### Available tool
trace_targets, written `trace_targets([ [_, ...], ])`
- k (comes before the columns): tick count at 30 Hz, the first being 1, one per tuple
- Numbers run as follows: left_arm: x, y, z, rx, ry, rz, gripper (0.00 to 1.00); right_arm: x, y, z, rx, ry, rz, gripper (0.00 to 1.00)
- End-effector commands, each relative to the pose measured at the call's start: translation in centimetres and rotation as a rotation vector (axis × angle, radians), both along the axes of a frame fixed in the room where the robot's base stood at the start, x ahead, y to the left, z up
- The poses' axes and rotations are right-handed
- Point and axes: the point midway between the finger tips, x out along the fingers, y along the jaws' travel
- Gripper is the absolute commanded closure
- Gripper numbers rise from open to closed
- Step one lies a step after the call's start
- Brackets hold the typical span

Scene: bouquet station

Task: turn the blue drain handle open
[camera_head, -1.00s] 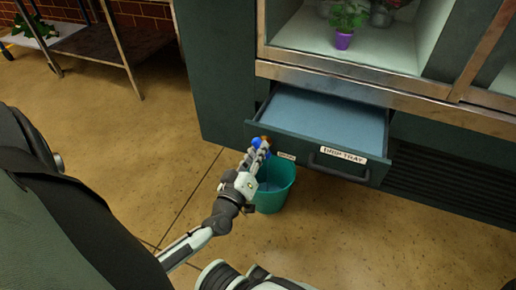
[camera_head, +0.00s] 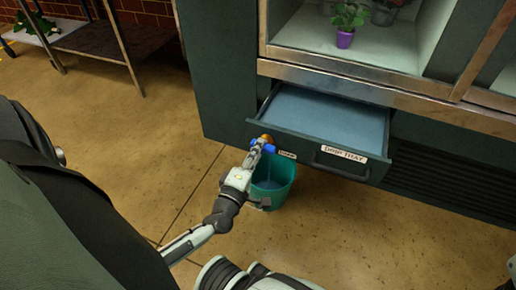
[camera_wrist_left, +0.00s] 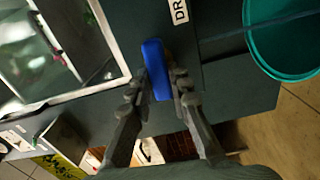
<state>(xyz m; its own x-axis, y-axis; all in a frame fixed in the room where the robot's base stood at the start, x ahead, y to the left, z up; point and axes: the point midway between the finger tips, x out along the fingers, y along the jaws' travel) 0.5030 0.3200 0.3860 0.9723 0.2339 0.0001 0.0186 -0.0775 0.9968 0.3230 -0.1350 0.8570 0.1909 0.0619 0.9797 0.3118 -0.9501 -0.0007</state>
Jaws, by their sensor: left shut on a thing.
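The blue drain handle (camera_head: 270,149) is at the left front corner of the drip tray drawer (camera_head: 322,112), below a brass-coloured fitting (camera_head: 265,138). In the head view it lies crosswise at my fingertips. My left gripper (camera_head: 257,146) is shut on it. In the left wrist view the blue handle (camera_wrist_left: 156,68) sits between the two fingers of my left gripper (camera_wrist_left: 160,85). My fingers hide part of the handle in the head view. My right gripper does not show.
A teal bucket (camera_head: 285,185) stands on the floor under the drawer corner, with bluish liquid inside. A bluish streak crosses its opening in the left wrist view. A metal cart (camera_head: 98,40) stands at the back left. Open floor (camera_head: 110,130) lies left of the cabinet.

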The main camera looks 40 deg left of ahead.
Motion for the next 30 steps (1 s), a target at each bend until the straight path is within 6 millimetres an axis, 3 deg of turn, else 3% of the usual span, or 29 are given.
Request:
trace_targets([
  [23,-0.01,-0.09,-0.08,-0.097,-0.022,-0.001,1.00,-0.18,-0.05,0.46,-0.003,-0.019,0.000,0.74],
  [24,-0.01,-0.09,-0.08,-0.097,-0.022,-0.001,0.76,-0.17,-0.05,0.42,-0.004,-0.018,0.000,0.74],
  [28,0.00,-0.07,-0.08,-0.095,-0.022,-0.001,0.60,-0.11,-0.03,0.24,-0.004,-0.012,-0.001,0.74],
  [30,-0.01,-0.06,-0.07,-0.095,-0.022,-0.001,0.60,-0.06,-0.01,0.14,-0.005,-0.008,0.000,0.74],
])
